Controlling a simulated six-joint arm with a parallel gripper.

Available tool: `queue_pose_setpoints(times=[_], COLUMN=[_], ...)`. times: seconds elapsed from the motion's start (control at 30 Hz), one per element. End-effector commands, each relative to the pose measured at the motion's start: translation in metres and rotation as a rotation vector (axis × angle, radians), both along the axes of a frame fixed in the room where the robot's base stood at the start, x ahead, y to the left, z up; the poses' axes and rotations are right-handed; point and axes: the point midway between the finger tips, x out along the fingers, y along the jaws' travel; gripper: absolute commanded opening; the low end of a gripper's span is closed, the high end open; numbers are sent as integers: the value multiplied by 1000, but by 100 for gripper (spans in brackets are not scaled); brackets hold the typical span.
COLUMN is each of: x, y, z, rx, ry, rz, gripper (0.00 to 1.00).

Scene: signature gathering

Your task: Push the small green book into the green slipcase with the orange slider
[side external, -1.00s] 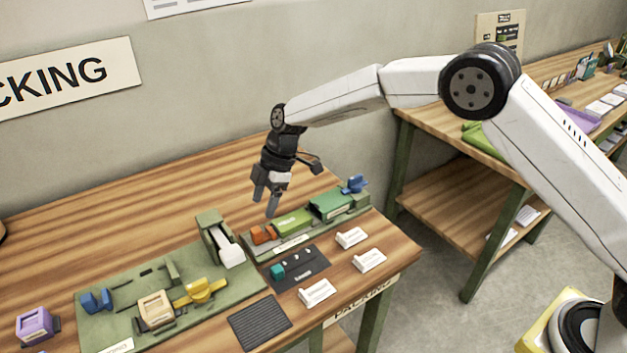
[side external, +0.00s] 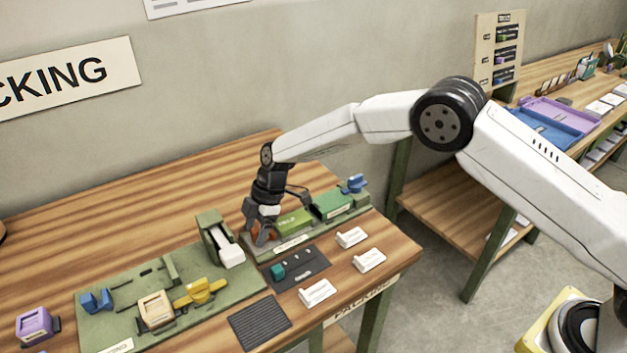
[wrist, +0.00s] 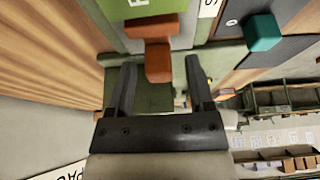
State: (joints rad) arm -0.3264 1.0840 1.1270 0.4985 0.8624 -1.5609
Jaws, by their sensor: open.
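The orange slider (wrist: 157,62) shows in the wrist view with its narrow tab between the tips of my open gripper (wrist: 157,75); I see a gap on each side of it. In the side view my gripper (side external: 260,240) is low over the slider's end of the green tray and mostly hides the slider. The small green book (side external: 294,222) lies in the tray channel to the right of the slider; in the wrist view its edge (wrist: 135,8) meets the slider's wide end. The green slipcase (side external: 332,205) sits farther right in the same tray, in line with the book.
A blue clamp-like piece (side external: 355,184) stands at the tray's right end. In front are a dark panel with a teal knob (side external: 277,272) and several white label holders (side external: 352,237). A second green fixture (side external: 130,325) with a yellow part (side external: 200,291) is at left.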

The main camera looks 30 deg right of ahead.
Motion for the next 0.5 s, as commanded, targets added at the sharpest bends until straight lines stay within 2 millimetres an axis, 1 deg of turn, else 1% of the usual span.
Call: queue_pose_setpoints(times=[0.27,0.3,0.37,0.4,0.5], x=[0,0,0,0,0], y=[1,1,1,1,0], z=[-2,-2,-2,-2,-1], rx=[0,0,0,0,0], ry=[0,0,0,0,0], rz=[0,0,0,0,0], gripper=[68,61,42,30,0])
